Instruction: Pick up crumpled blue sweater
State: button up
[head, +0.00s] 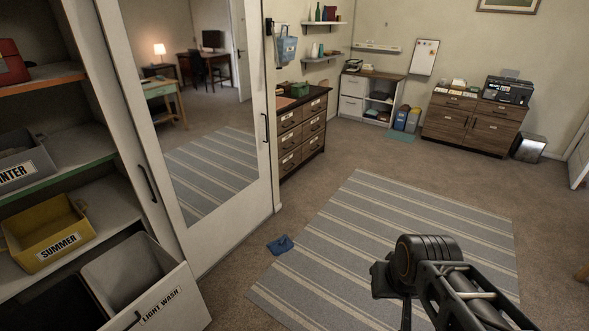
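A small crumpled blue cloth, which fits the blue sweater (280,245), lies on the carpet in the head view, left of centre. It is at the left edge of the striped rug, in front of the mirrored door. My arm reaches in from the lower right and stands over the rug, well to the right of the sweater and apart from it. No gripper fingers can be made out, so the state of my gripper is hidden.
The striped rug (360,240) lies flat with clear floor around it. At the left are a mirrored sliding door (204,150), a yellow SUMMER bin (45,235) and an open LIGHT WASH bin (150,300). A dark dresser (303,130) and a wooden cabinet (470,125) stand farther back.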

aim_at(283, 244)
jog(key=i, duration=3.4)
jog(key=u, duration=3.8)
